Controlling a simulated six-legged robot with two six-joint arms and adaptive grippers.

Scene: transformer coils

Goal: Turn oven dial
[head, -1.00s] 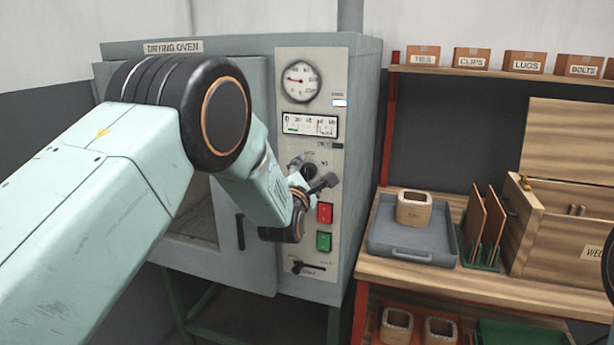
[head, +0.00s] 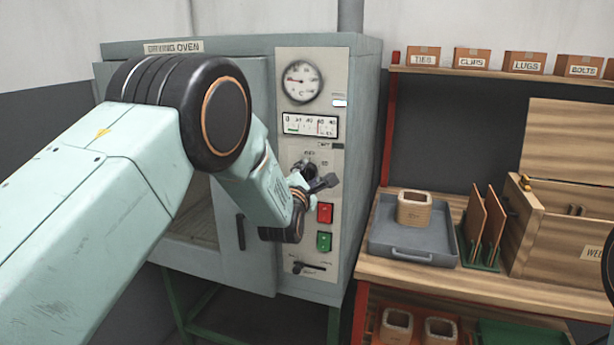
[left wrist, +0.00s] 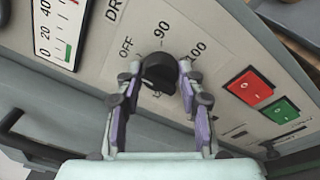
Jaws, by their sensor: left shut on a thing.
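The drying oven (head: 368,110) has a pale control panel on its right front. The black oven dial (left wrist: 158,72) sits on that panel, marked OFF, 90 and 100 around it in the left wrist view. In the head view the dial (head: 306,167) is partly hidden by my gripper. My left gripper (head: 318,182) is at the panel, its two fingers on either side of the dial and shut on it. My right gripper is not in view.
A red button (head: 325,213) and a green button (head: 324,242) sit just below the gripper. A lever (head: 308,266) is lower on the panel. A round gauge (head: 301,82) is above. A workbench with a grey tray (head: 384,245) stands to the right.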

